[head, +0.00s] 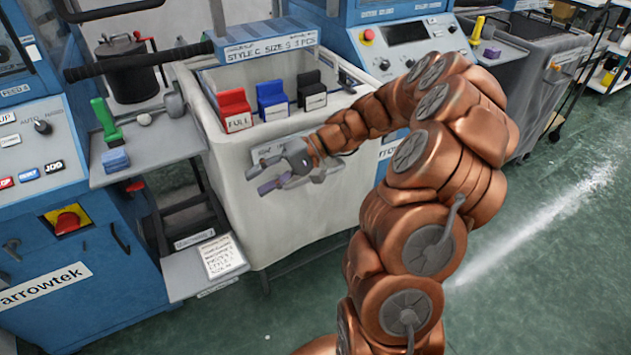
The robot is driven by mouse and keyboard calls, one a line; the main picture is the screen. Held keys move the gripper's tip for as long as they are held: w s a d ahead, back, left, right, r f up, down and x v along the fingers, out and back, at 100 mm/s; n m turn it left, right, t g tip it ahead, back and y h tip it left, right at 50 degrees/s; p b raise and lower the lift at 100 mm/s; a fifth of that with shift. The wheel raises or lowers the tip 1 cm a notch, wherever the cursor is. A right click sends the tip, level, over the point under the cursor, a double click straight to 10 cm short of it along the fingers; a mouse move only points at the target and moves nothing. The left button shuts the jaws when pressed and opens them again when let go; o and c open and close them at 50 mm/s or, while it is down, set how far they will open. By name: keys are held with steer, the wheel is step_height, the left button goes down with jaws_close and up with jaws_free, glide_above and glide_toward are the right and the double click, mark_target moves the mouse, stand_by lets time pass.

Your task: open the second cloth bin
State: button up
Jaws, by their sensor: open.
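A white cloth bin (232,203) stands in the middle of the head view, between the blue machines. A sign reading "STYLE C SIZE S" (268,50) is above its back edge. Red (235,109), blue (272,99) and black (311,92) blocks sit in a row at its top; the red one reads "FULL". A grey plate (272,151) is on its front, partly hidden by my gripper (272,178). My gripper is open and empty, in front of the bin's front wall. I cannot tell whether it touches. A dark grey bin (545,80) stands at the right.
A grey shelf with a green-handled tool (104,120) is left of the white bin. A lower shelf with a printed card (222,256) juts out by its lower left. A black bar (140,61) crosses at upper left. Green floor (545,260) at the right is clear.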

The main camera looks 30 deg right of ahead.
steer(key=w+d+f+m+t+h+b, duration=0.1)
steer(key=d+f+m+t, duration=0.15)
steer(key=d+f, duration=0.4)
steer(key=w+d+f+m+t+h+b, duration=0.15)
steer(key=d+f+t, duration=0.25)
steer(key=d, duration=0.6)
steer(key=d+f+m+t, duration=0.3)
steer(key=d+f, duration=0.2)
steer(key=d, duration=0.3)
steer(key=shift+p+x, duration=0.45)
steer(key=shift+x, duration=3.35)
steer(key=shift+w+d+r, duration=0.1)
steer(key=shift+c, duration=0.4)
jaws_close()
